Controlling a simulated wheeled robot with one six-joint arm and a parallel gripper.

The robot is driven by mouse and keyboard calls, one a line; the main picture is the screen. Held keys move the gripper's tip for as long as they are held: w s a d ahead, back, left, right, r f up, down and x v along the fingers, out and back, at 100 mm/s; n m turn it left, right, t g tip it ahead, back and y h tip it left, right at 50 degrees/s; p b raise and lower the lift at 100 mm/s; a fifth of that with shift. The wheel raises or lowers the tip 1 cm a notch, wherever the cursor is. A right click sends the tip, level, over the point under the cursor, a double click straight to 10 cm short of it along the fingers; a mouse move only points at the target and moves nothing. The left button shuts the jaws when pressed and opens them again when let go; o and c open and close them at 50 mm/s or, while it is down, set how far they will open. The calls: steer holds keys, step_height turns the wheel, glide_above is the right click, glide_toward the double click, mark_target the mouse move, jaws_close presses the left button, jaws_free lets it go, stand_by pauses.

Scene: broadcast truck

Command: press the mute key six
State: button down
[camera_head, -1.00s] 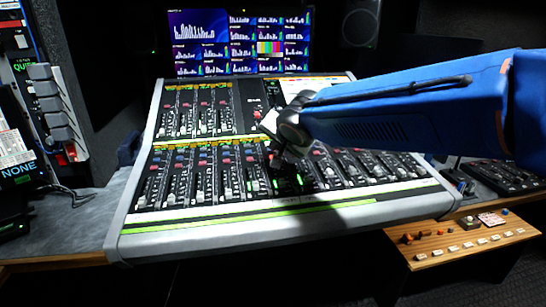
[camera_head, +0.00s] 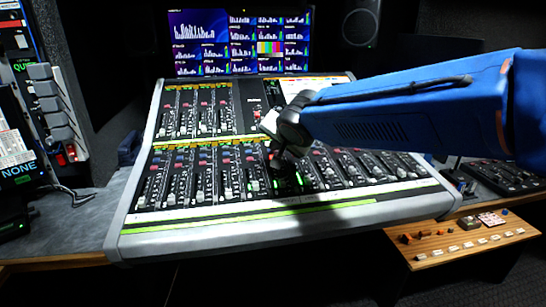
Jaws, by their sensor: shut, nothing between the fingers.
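The mixing console (camera_head: 130,220) fills the middle of the view, with rows of channel strips, faders and small coloured keys. My gripper (camera_head: 277,168) is shut and empty over the right-centre part of the lower bank. Its tip is at or just above the panel; I cannot tell whether it touches a key. Two green lights (camera_head: 288,183) glow just below the tip. The mute keys are too small to read by number, and my gripper and blue arm hide part of the strips to the right.
A screen (camera_head: 240,42) with meters stands behind the console. A wooden panel with buttons (camera_head: 465,243) is at the lower right. Equipment racks (camera_head: 55,110) stand at the left. A bare grey desk (camera_head: 75,225) lies left of the console.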

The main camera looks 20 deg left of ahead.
steer(key=shift+f, duration=0.15)
steer(key=shift+f, duration=0.3)
steer(key=shift+w+f, duration=0.1)
steer(key=shift+f, duration=0.3)
stand_by(1.2)
steer(key=shift+r, duration=0.9)
steer(key=shift+r, duration=0.1)
steer(key=r, duration=0.3)
steer(key=s+r, duration=0.1)
steer(key=r, duration=0.1)
steer(key=shift+d+r, duration=0.2)
steer(key=shift+r, duration=0.15)
